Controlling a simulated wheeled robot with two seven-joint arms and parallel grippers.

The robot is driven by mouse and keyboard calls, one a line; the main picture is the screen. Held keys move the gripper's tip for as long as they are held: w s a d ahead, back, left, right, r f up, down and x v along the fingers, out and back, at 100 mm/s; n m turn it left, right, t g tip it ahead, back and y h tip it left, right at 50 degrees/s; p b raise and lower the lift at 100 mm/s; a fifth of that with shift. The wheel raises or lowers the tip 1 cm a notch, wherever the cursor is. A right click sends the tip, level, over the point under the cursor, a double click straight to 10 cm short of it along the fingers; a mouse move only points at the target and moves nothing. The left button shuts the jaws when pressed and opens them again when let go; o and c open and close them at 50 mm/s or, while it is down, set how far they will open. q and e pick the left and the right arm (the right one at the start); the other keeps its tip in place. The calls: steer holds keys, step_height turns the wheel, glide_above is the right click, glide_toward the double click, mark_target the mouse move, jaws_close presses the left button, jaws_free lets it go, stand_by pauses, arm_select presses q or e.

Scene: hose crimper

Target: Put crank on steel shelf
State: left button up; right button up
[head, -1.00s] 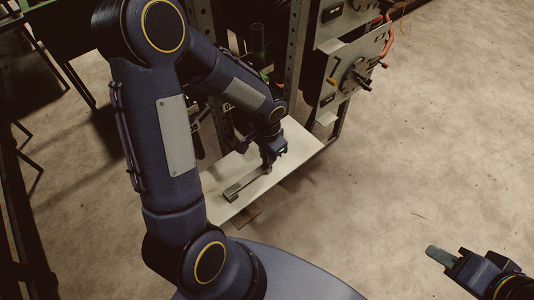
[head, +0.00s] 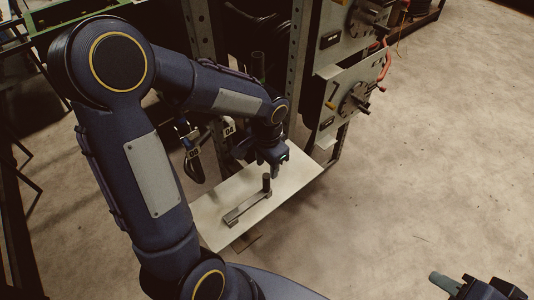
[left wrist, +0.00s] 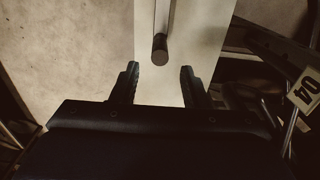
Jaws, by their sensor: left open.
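The crank (head: 246,209) lies on the pale steel shelf (head: 292,174), its flat arm along the surface and its short dark handle standing upright. In the left wrist view the crank's round handle (left wrist: 160,48) shows ahead of the fingers, over the bright shelf (left wrist: 210,40). My left gripper (head: 278,170) is open and empty, just beyond the handle and apart from it. In the left wrist view its two fingers (left wrist: 160,84) are spread wide with nothing between them. My right gripper (head: 446,284) is at the lower right, far from the shelf; its fingers look close together.
A metal rack upright (head: 298,65) and a machine panel with knobs (head: 345,92) stand behind the shelf. Tags marked 04 and 08 hang at the rack; the 04 tag (left wrist: 303,90) also shows in the left wrist view. The floor (head: 430,150) at right is clear.

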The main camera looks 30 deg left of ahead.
arm_select(q)
step_height(320, 180, up, 5)
steer(key=shift+f, duration=0.2)
steer(key=s+r+n+t+h, duration=0.2)
steer(key=s+r+n, duration=0.1)
steer(key=s, duration=0.5)
steer(key=s+d+r+n+t+h, duration=0.1)
steer(key=s+r+n+t, duration=0.2)
steer(key=s, duration=0.4)
steer(key=shift+s+d+r+t+h, duration=0.2)
steer(key=shift+s+r+t+h, duration=0.1)
steer(key=shift+s+r+h, duration=0.15)
steer(key=shift+c, duration=0.5)
